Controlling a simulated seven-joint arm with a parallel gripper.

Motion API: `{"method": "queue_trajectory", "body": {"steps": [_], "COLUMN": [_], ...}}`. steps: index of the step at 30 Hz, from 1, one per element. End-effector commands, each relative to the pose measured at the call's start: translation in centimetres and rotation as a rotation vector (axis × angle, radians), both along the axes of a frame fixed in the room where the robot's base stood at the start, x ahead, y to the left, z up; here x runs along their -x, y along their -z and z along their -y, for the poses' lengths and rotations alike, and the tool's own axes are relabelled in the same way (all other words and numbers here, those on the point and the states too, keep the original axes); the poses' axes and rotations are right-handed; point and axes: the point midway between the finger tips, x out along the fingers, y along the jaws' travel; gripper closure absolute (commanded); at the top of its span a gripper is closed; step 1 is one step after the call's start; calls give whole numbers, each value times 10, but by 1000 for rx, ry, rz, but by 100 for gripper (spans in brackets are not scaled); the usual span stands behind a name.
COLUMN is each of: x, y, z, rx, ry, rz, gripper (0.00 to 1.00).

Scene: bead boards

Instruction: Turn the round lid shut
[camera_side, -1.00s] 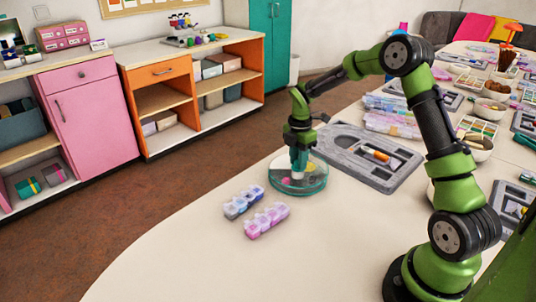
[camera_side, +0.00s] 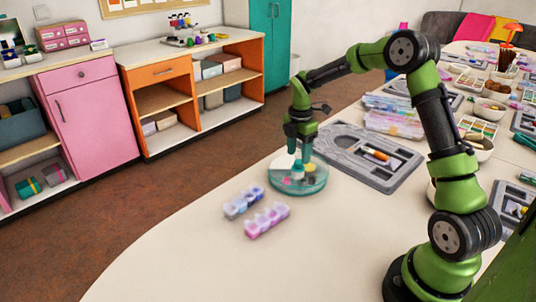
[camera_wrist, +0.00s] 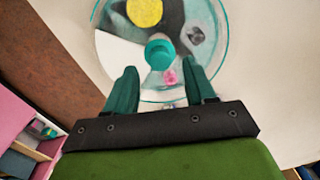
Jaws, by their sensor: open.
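The round lid (camera_side: 312,183) is clear with a teal rim and tops a shallow round container on the table. In the wrist view the lid (camera_wrist: 217,66) shows a teal knob (camera_wrist: 159,54) at its middle, an open-looking wedge at the left, and a yellow, a grey and a pink item beneath. My gripper (camera_side: 298,160) is over the container in the side view. In the wrist view my gripper (camera_wrist: 164,80) has its fingers apart, one on each side below the knob, with nothing between them. Whether the fingertips touch the lid cannot be told.
Two bead strips, one blue-white (camera_side: 243,202) and one pink-purple (camera_side: 266,220), lie in front of the container. A grey bead board (camera_side: 345,144) lies close behind it to the right. The table's front is clear.

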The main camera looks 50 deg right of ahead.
Motion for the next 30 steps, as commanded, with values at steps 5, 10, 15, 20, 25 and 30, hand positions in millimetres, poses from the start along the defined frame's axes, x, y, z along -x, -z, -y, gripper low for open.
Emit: {"method": "queue_trajectory", "body": {"steps": [5,10,15,20,25,30], "x": [-2,-3,-3,-3,-3,-3], "y": [-46,-87,-119,-135,-140,-140], "z": [1,1,1,1,1,1], "rx": [4,3,2,1,0,0], "ry": [0,1,1,0,0,0], "rz": [6,5,3,1,-1,-1], "gripper": [45,45,45,45,45,45]}}
